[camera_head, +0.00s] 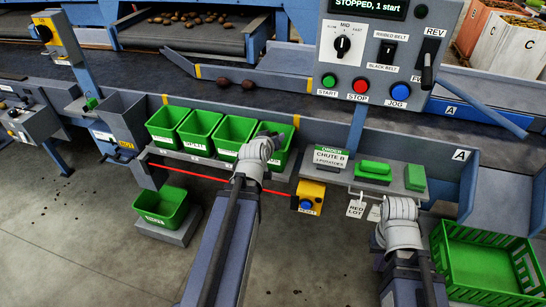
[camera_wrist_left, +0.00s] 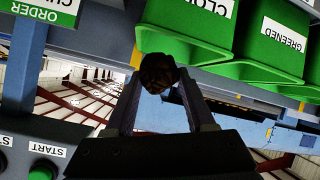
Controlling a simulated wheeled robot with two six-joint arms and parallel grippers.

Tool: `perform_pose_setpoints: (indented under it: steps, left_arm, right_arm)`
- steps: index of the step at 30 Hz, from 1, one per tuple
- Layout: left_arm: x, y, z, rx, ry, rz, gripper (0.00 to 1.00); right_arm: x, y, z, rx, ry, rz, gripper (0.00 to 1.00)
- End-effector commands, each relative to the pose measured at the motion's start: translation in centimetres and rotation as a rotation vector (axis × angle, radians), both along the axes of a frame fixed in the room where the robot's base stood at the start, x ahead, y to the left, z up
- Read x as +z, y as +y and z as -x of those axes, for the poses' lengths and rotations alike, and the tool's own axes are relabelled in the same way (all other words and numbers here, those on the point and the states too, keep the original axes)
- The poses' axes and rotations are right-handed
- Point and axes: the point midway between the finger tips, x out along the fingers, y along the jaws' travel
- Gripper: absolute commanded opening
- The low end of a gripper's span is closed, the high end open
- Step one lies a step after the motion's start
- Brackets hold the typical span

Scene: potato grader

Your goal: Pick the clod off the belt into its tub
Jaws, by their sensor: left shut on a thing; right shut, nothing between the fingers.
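My left gripper (camera_wrist_left: 157,92) is shut on a dark brown lump, the clod (camera_wrist_left: 158,70), which sits between its fingertips in the left wrist view. In the head view my left arm reaches to the row of green tubs, and its wrist hides the clod. The tub labelled CLOD (camera_wrist_left: 188,42) is close beside the held clod in the left wrist view; in the head view it is the rightmost tub (camera_head: 287,132), partly behind my wrist. My right gripper (camera_head: 398,208) is shut and empty, in front of the chute shelf; its fingertips are hard to make out.
Several other green tubs (camera_head: 165,123) stand left of it, one marked GREENED (camera_wrist_left: 275,40). Two dark lumps (camera_head: 248,84) lie on the black belt (camera_head: 150,80). The control box (camera_head: 388,50) reads STOPPED. A green crate (camera_head: 480,235) stands at right.

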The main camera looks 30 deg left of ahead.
Motion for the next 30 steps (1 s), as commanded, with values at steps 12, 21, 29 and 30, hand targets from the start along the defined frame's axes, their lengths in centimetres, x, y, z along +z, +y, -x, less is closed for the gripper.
perform_pose_setpoints:
  steps: [12, 21, 29, 30]
  left_arm:
    - [2.1, 5.8, -6.3, -0.214, 0.005, 0.004, 0.0]
    - [2.3, 6.5, -7.1, -0.279, -0.002, -0.001, 0.0]
    - [1.0, 6.5, -7.0, -0.278, -0.002, 0.0, 0.0]
    - [0.6, 6.5, -7.0, -0.278, -0.002, 0.0, 0.0]
  right_arm:
    - [2.2, 0.0, 0.0, 0.0, 0.0, 0.0, 0.0]
    - [2.3, 0.0, 0.0, 0.0, 0.0, 0.0, 0.0]
    - [0.9, 0.0, 0.0, 0.0, 0.0, 0.0, 0.0]
    - [0.5, 0.0, 0.0, 0.0, 0.0, 0.0, 0.0]
